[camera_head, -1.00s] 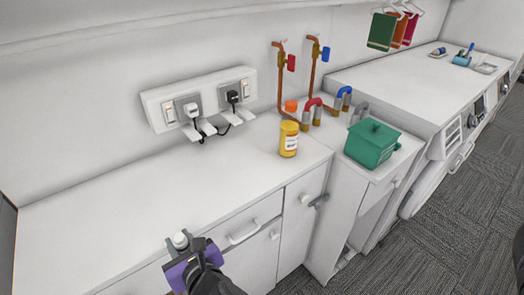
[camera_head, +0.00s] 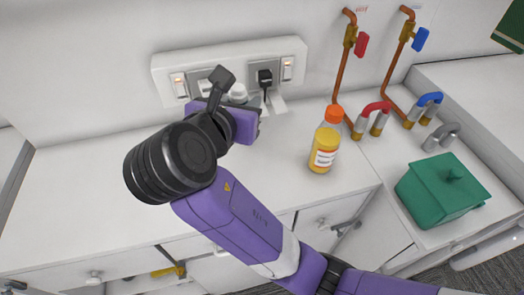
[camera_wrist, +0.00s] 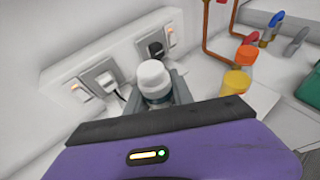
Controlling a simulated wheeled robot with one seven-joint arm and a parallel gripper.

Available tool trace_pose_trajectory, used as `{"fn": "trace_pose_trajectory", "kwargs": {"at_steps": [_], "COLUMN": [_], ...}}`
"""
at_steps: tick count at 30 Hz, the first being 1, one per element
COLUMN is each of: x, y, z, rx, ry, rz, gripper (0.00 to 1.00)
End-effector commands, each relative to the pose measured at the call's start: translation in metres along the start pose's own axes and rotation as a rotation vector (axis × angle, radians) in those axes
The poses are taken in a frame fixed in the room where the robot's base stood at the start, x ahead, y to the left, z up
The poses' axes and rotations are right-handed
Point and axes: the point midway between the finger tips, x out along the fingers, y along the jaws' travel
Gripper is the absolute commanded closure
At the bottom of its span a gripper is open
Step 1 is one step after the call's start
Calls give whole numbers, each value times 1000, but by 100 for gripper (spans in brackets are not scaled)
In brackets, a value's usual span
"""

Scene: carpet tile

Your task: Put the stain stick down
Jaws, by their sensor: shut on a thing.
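The stain stick, a small container with a white rounded cap (camera_wrist: 153,78), is held upright or nearly so between the grey fingers of my gripper (camera_wrist: 162,92). In the head view its white cap (camera_head: 238,92) shows just beyond my purple gripper (camera_head: 243,112), in front of the socket panel. My gripper is shut on it, over the back of the white countertop (camera_head: 90,185). The lower part of the stick is hidden, so I cannot tell whether it touches the counter.
The socket panel (camera_head: 170,72) with plugs and cables is close behind my gripper. To the right stand a yellow bottle with an orange cap (camera_head: 326,140), copper pipes with red and blue taps (camera_head: 362,44), and a green lidded box (camera_head: 440,192). The counter's left part is clear.

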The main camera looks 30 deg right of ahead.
Motion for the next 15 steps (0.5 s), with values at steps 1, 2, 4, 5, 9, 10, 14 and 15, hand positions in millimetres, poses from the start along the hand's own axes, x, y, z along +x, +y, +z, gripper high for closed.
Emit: {"fn": "trace_pose_trajectory", "kwargs": {"at_steps": [1, 2, 4, 5, 9, 10, 14, 15], "x": [0, 1, 5, 7, 20, 23, 36, 39], "y": [-1, -1, -2, -2, -3, -3, -3, -3], "z": [-2, -4, -15, -21, -54, -60, -89, -98], "rx": [1, 1, -1, -1, -3, -4, -3, -3], "ry": [0, 1, 3, 4, 5, 4, 4, 4], "rz": [-7, -11, -16, -16, -15, -14, -15, -16], "gripper": [100, 100, 100, 100, 100, 100, 100, 100]}}
